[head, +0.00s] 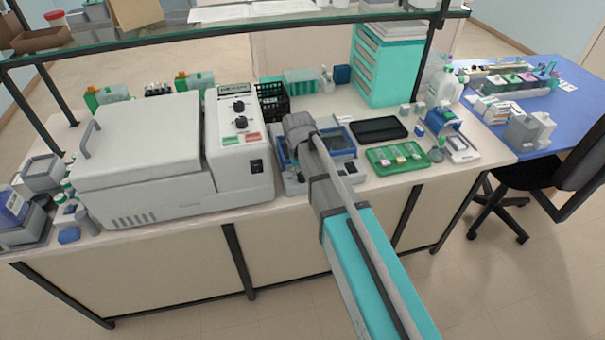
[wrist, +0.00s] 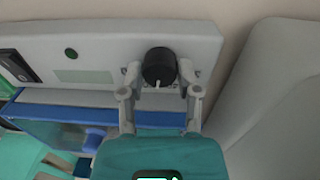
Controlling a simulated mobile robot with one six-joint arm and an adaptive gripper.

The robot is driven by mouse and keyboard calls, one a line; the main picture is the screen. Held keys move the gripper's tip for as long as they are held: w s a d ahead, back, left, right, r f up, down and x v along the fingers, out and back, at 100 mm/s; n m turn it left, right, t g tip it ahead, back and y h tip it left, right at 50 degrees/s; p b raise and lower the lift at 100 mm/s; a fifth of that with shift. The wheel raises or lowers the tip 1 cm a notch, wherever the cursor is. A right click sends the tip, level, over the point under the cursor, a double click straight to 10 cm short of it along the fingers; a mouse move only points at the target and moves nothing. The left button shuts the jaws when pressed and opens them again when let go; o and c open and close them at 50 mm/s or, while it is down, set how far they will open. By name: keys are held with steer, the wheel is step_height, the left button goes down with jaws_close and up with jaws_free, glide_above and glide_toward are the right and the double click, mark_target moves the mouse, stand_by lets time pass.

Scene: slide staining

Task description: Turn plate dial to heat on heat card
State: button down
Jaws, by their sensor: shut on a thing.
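The plate dial (wrist: 158,66) is a black round knob on a light grey panel (wrist: 105,48) in the wrist view. A small white mark shows at its lower edge. My gripper (wrist: 161,80) has one finger on each side of the dial and is shut on it. A pale green card (wrist: 85,76) lies on the panel left of the dial; I cannot read it. In the head view my gripper (head: 299,126) is at the blue-framed plate unit (head: 341,130) and hides the dial.
A large white machine (head: 140,150) stands left of the plate unit; its control box (head: 238,170) is close to my gripper. A green tray (head: 398,157) and a black tray (head: 379,130) lie to the right. A glass shelf (head: 240,33) crosses above the bench.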

steer(key=shift+w+m, duration=0.15)
steer(key=shift+m, duration=1.15)
steer(key=shift+c, duration=1.5)
jaws_free()
steer(key=shift+s, duration=0.2)
